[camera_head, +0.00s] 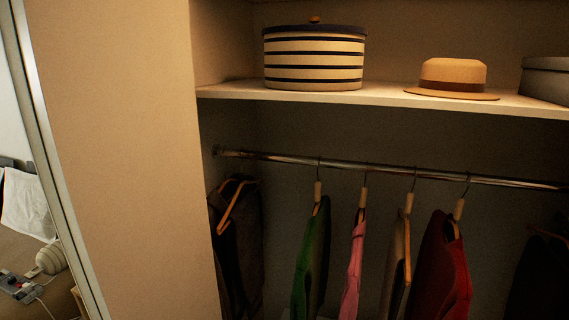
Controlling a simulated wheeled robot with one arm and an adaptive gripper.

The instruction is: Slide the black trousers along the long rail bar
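The long rail bar (290,159) is a shiny metal rod that runs across the closet under the shelf. At its left end a dark garment (250,245) hangs on a wooden hanger, close to the closet's left side. Another very dark garment (545,280) hangs at the far right and is cut by the picture's edge. I cannot tell which of these two is the black trousers. Their lower ends are out of view. My gripper is not in view.
Green (308,265), pink (354,270), tan (396,270) and red (445,270) garments hang between the dark ones. The shelf (390,98) above holds a striped round box (314,60), a straw hat (452,78) and a grey box (547,80). A wall panel (130,150) stands at left.

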